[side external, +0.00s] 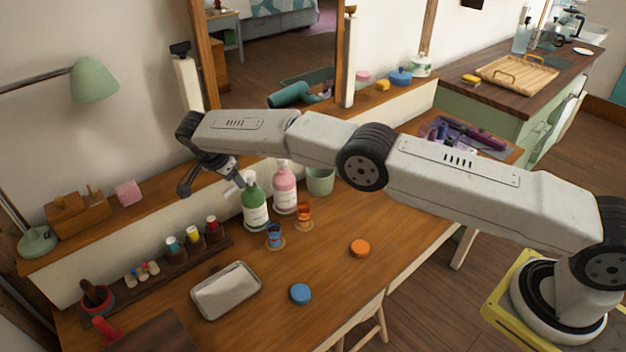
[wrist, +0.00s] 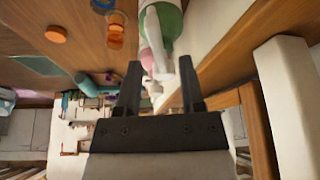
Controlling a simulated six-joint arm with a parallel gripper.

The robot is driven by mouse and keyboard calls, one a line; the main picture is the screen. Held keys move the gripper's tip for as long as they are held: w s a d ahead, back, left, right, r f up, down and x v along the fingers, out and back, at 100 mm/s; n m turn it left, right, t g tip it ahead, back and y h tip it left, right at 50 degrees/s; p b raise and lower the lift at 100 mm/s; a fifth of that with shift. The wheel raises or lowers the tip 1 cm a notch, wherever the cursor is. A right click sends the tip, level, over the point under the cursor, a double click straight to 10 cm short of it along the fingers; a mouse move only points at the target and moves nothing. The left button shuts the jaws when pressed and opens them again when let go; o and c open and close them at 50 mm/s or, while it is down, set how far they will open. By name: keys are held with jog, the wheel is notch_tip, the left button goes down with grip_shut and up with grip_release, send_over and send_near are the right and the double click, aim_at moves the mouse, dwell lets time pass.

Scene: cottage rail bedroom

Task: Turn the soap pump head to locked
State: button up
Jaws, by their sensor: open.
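A green pump bottle (side external: 255,208) with a pale label and white pump head (side external: 247,179) stands upright on the wooden table. A pink pump bottle (side external: 285,192) stands just right of it. My gripper (side external: 211,186) is open at the upper left of the green bottle's pump. In the wrist view, the white pump head (wrist: 154,40) of the green bottle (wrist: 172,18) lies between and just beyond the fingertips of my gripper (wrist: 160,76). The jaws hold nothing. I cannot tell whether a finger touches the pump, or whether the head is locked.
A green cup (side external: 320,181) stands right of the pink bottle. Blue (side external: 275,236) and orange (side external: 304,216) small cups stand in front. A metal tray (side external: 226,291), a blue disc (side external: 300,294) and an orange disc (side external: 360,248) lie nearer. A raised shelf and mirror stand behind.

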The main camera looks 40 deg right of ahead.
jog(key=shift+v, duration=3.5)
jog(key=shift+s, duration=0.1)
